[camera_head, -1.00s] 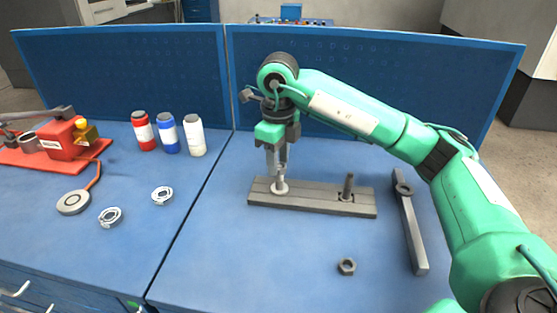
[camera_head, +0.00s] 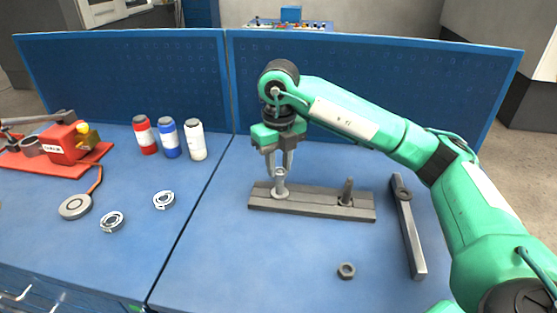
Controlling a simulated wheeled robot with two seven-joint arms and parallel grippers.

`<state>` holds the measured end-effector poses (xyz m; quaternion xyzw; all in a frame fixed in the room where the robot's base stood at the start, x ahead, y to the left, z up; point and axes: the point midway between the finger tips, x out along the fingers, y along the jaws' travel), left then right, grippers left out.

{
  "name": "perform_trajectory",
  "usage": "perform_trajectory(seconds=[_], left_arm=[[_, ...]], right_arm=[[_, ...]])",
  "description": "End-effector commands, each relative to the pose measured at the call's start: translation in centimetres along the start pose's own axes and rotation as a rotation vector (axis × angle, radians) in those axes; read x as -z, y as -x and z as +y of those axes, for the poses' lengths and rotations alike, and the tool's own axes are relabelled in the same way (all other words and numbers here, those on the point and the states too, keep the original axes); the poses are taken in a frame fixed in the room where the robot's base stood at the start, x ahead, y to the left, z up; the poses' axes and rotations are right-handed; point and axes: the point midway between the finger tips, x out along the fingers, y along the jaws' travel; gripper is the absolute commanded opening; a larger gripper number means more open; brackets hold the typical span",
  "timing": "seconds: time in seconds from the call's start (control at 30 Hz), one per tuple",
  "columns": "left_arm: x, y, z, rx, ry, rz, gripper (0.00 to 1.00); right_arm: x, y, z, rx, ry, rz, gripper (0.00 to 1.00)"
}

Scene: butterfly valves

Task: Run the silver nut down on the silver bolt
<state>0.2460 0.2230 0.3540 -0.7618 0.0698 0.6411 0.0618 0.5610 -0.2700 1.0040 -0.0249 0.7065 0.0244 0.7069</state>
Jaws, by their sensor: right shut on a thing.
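The silver bolt (camera_head: 280,186) stands upright near the left end of a grey bar-shaped base (camera_head: 312,206), with a pale round collar at its foot. My right gripper (camera_head: 280,170) points down over it, its two fingers on either side of the bolt's upper end. It is shut on the silver nut there; the nut is small and partly hidden between the fingertips, so its exact height on the thread is unclear. A darker bolt (camera_head: 347,190) stands in the base's right part. My left gripper is not in view.
A loose dark nut (camera_head: 346,271) lies in front of the base. A long grey wrench (camera_head: 408,235) lies at the right. Two metal rings, red, blue and white bottles (camera_head: 195,140) and a red device (camera_head: 65,150) are on the left table. A blue panel stands behind.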

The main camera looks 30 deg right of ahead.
Motion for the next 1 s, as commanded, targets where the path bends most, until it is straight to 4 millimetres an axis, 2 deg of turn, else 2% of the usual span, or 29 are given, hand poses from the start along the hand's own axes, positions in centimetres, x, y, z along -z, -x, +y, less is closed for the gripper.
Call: perform_trajectory(seconds=[0.47,0.5,0.6,1.0], left_arm=[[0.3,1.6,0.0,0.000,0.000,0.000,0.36],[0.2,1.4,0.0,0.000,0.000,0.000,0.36],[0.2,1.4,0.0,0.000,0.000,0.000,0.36],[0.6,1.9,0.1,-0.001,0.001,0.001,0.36]], right_arm=[[0.2,0.1,-0.1,0.000,-0.538,0.005,0.00],[0.2,-0.1,0.0,0.000,-0.529,0.004,0.34],[0.2,-0.1,-0.1,0.000,-0.526,0.003,0.52],[0.1,0.0,-0.1,0.000,-0.525,0.002,0.52]])
